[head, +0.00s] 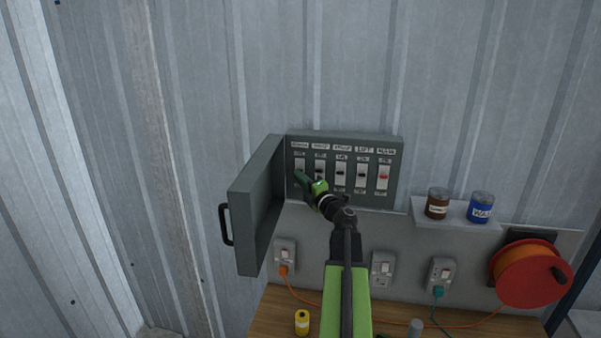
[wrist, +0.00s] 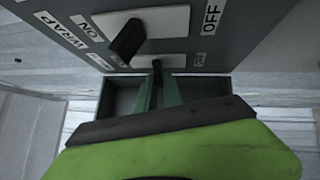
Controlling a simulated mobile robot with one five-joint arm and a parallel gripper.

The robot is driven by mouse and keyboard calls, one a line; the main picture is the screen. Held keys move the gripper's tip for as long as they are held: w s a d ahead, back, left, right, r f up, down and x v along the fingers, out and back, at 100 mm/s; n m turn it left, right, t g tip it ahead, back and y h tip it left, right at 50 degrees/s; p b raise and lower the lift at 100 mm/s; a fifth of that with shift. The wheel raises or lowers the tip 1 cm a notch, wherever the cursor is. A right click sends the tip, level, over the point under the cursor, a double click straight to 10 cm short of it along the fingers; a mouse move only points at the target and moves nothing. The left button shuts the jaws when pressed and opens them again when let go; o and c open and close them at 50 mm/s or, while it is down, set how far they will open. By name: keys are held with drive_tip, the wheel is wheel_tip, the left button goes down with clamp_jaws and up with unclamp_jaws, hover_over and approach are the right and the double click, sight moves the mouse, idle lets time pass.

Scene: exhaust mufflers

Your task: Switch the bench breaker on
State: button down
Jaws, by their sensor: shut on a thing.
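The grey breaker panel (head: 345,137) is on the wall with its door open to the left. It holds a row of white-plated breakers with black levers and one red lever at the right. The leftmost breaker (head: 300,164) has a small label that looks like BENCH. My gripper (head: 301,177) is at this breaker and partly hides it. In the wrist view my green fingers (wrist: 158,80) are shut on a dark lever (wrist: 157,65), mostly hidden between the tips. Its plate lies between ON at left and OFF at right. The lever's exact position is hard to tell.
The neighbouring breaker's black lever (wrist: 127,40), on the row labelled WRAP, stands close to my fingers. The open panel door (head: 253,212) stands out at the left. Below are wall sockets (head: 383,270), a shelf (head: 460,212) with two cans, an orange cable reel (head: 530,274) and a wooden bench.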

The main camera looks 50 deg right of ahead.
wheel_tip(320, 180, up, 2)
drive_tip(key=m+g+p, duration=0.1)
drive_tip(key=m+p, duration=0.1)
drive_tip(key=p, duration=0.2)
drive_tip(key=m+g+p, duration=0.1)
drive_tip(key=g+p, duration=0.1)
drive_tip(key=p, duration=0.2)
drive_tip(key=shift+r+m+g+y+p, duration=0.2)
drive_tip(key=shift+m+g+y+p, duration=0.1)
drive_tip(key=shift+m+y, duration=0.1)
drive_tip(key=c, duration=1.8)
unclamp_jaws()
drive_tip(key=shift+f, duration=0.1)
drive_tip(key=shift+o, duration=0.2)
drive_tip(key=p+v, duration=0.2)
drive_tip(key=v, duration=1)
